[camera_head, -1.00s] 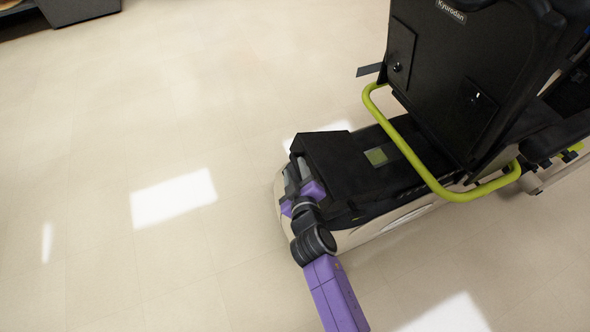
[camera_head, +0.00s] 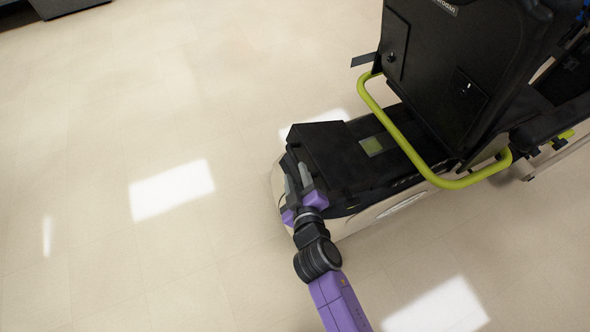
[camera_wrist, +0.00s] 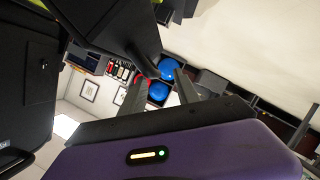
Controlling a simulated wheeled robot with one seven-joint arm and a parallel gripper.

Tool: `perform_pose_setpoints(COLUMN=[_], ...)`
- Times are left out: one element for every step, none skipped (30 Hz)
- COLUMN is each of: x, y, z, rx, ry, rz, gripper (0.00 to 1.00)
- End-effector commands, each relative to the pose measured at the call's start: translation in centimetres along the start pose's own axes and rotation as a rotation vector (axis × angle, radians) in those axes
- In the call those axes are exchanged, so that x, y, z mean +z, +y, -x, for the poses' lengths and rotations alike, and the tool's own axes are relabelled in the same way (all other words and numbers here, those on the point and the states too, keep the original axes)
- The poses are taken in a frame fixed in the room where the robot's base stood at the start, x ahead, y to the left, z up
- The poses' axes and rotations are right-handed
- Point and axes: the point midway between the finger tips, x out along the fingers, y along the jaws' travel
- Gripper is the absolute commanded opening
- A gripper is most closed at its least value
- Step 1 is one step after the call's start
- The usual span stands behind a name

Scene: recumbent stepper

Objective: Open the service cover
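A black lid-like cover (camera_head: 335,155) sits on the rear end of the stepper's low base, and I take it as the service cover. It stands raised and slanted above the base; how far it is open I cannot tell. In the wrist view a black slab (camera_wrist: 112,28), apparently this cover, hangs over the fingers. My gripper (camera_head: 296,167) is at the cover's left edge, with two grey fingers. In the wrist view the fingers of my gripper (camera_wrist: 160,85) are apart with nothing between them. Whether a finger touches the cover is unclear.
A yellow-green bar (camera_head: 405,145) curves over the base right of the cover. The floor (camera_head: 100,150) to the left is clear. Dark furniture (camera_head: 70,8) stands at the far top left.

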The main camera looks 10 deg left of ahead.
Motion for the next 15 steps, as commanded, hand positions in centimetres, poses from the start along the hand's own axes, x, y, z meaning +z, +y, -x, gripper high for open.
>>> perform_pose_setpoints(x=[0.0,0.0,0.0,0.0,0.0,0.0,0.0,0.0,0.0,0.0,0.0,0.0,0.0,0.0,0.0], y=[0.1,0.1,0.1,0.1,0.1,0.1,0.1,0.1,0.1,0.1,0.1,0.1,0.1,0.1,0.1], z=[0.4,0.6,0.8,1.0,1.2,1.4,1.6,1.8,2.0,2.2,2.3,2.4,2.5,2.5,2.6], rx=[0.0,0.0,0.0,0.0,0.0,0.0,0.0,0.0,0.0,0.0,0.0,0.0,0.0,0.0,0.0], ry=[0.0,-0.001,-0.001,0.0,0.0,0.0,0.0,0.0,0.0,0.0,0.0,0.0,0.0,0.0,0.001], rz=[0.0,0.0,0.0,0.0,0.0,0.0,-0.001,-0.001,-0.001,-0.001,-0.001,-0.001,-0.001,-0.002,-0.002], gripper=[0.38,0.38,0.38,0.38,0.38,0.38,0.38,0.38,0.38,0.38,0.38,0.38,0.38,0.38,0.38])
